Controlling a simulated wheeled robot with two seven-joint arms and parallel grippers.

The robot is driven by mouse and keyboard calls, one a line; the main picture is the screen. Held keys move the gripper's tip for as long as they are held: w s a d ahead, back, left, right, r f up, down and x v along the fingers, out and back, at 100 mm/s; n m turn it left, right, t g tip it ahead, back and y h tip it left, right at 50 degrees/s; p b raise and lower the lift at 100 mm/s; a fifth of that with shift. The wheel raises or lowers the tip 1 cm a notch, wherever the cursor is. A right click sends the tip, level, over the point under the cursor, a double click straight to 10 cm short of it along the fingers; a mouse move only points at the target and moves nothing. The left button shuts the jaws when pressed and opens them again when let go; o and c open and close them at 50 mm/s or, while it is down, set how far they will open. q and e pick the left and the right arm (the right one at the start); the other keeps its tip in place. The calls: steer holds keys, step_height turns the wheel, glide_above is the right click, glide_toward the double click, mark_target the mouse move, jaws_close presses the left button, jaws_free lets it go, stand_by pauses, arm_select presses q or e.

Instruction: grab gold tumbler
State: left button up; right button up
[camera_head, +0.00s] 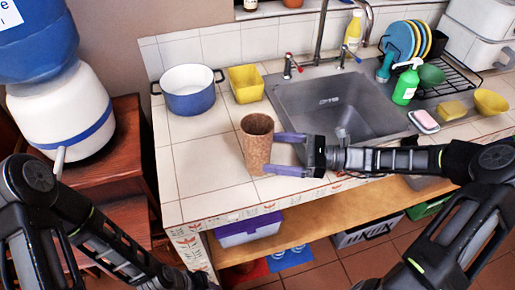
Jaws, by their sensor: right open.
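The gold tumbler (257,146) looks speckled brown-gold and stands upright on the tiled counter, left of the sink and near the front edge. My right gripper (272,154) comes in from the right with its purple fingers spread. The fingertips are at the tumbler's right side, one toward its upper part and one by its base. I cannot tell whether they touch it. My left arm runs along the bottom left; its gripper fingers do not show.
A blue pot (189,92) and a yellow container (246,84) stand behind the tumbler. The sink (330,105) is to the right, with a green soap bottle (406,86) and a dish rack (450,78) beyond. Free counter lies left of the tumbler.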

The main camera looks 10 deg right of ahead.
mark_target(257, 149)
steer(key=p+x, duration=0.1)
steer(key=x, duration=0.4)
steer(key=shift+s+r, duration=0.1)
steer(key=shift+r, duration=0.05)
stand_by(0.3)
jaws_close()
stand_by(0.8)
